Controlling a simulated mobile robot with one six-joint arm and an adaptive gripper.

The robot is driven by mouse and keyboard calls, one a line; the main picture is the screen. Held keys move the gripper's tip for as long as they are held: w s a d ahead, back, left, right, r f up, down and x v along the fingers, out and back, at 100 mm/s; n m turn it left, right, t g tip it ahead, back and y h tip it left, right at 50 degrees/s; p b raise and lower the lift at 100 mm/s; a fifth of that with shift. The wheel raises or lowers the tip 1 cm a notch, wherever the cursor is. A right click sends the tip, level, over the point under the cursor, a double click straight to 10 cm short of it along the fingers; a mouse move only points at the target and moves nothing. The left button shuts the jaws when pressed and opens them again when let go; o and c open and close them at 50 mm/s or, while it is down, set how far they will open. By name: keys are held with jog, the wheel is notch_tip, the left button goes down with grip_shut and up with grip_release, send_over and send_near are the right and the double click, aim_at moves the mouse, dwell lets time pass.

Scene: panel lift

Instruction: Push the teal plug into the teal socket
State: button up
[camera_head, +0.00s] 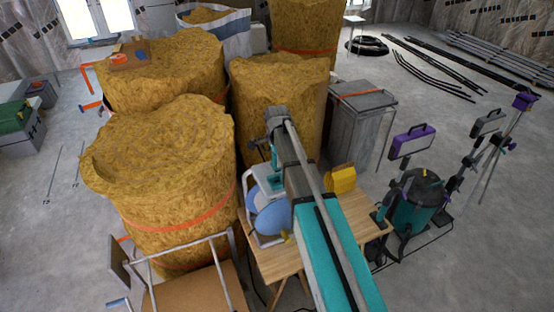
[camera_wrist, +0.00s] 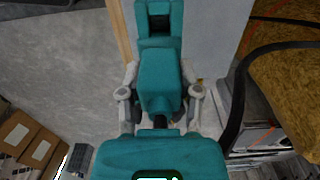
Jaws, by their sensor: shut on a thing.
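In the wrist view, the teal plug (camera_wrist: 160,78) is a blocky teal piece between the two grey fingers of my gripper (camera_wrist: 161,98). My gripper is shut on it, one finger on each side. The teal socket (camera_wrist: 145,30) is at the top of the wrist view, with a dark recess facing me. The plug lies in line below the socket in the picture, and their edges meet there. I cannot tell whether they touch or whether the plug's tip is inside. In the head view, my arm hides most of this spot; a small teal part (camera_head: 274,157) shows beside it.
A wooden table (camera_head: 363,218) carries a white machine with a blue disc (camera_head: 272,218) and a yellow block (camera_head: 341,179). Large straw-coloured bales (camera_head: 165,180) crowd the left and back. A grey cabinet (camera_head: 352,130) and a teal vacuum (camera_head: 408,205) stand right. A dark cable (camera_wrist: 238,95) hangs near my gripper.

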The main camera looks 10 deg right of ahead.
aim_at(277, 171)
jog(key=shift+f+b, duration=2.65)
jog(key=shift+f, duration=0.1)
jog(key=shift+f+b, duration=0.45)
dwell(0.6)
jog(key=o, duration=1.2)
jog(key=shift+c, duration=0.2)
